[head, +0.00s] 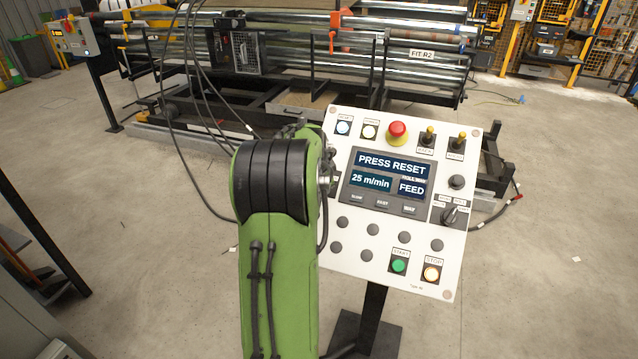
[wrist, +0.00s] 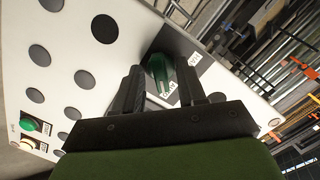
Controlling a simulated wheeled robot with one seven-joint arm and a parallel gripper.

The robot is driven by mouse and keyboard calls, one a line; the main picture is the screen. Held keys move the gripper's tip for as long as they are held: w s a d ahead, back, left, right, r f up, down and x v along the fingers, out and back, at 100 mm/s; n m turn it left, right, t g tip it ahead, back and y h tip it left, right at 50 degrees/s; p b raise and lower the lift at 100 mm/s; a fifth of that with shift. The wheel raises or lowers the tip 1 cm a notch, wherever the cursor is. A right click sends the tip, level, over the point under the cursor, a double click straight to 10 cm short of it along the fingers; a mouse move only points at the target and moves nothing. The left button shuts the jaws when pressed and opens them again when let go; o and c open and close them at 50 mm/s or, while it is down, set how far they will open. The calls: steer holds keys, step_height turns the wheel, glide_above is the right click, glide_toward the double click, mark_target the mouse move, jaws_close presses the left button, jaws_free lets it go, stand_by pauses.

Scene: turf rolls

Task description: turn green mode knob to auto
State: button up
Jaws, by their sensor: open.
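The green mode knob (wrist: 158,70) shows in the wrist view on a dark plate of the control panel, between and just beyond my fingertips. A small white label (wrist: 195,59) sits beside it at upper right and another (wrist: 168,93) just below it; their words are hard to read. My gripper (wrist: 162,78) is open, with one finger on each side of the knob; I cannot tell whether either touches it. In the head view my green arm hides the gripper and the knob. The white control panel (head: 335,270) stands behind the arm; its screen reads PRESS RESET.
The panel carries a red emergency button (head: 397,131), two toggle switches, a black selector (head: 453,215), a green START button (head: 398,265) and a lit STOP button (head: 432,273). A roller machine (head: 300,60) stands behind. The floor to the right is mostly clear.

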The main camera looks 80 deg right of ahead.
steer(key=p+v, duration=0.4)
steer(key=v, duration=1.1)
steer(key=shift+a+r, duration=0.2)
